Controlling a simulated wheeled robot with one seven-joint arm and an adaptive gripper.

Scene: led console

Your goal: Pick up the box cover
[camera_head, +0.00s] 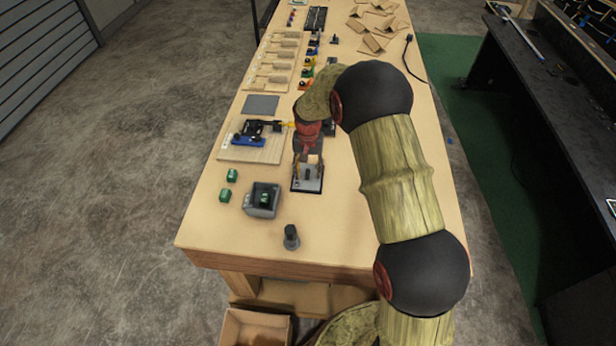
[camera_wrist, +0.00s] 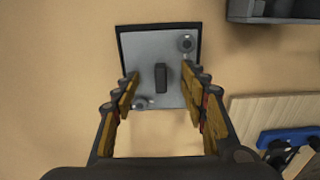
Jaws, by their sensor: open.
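The box cover (camera_wrist: 142,60) is a grey plate with a dark upright handle (camera_wrist: 161,78) at its middle and two round knobs at opposite corners. It lies on a slightly larger black piece on the table. It also shows in the head view (camera_head: 311,185), partly hidden by my gripper. My gripper (camera_wrist: 160,88) is open and empty over the cover, with its fingers on either side of the handle and apart from it. In the head view my gripper (camera_head: 307,165) points down at the cover; the exact height is hard to tell.
Two more green blocks (camera_head: 232,175) lie nearby. A dark cylinder (camera_head: 291,238) stands near the front edge. A wooden board (camera_head: 235,154) with blue and black parts lies to the left.

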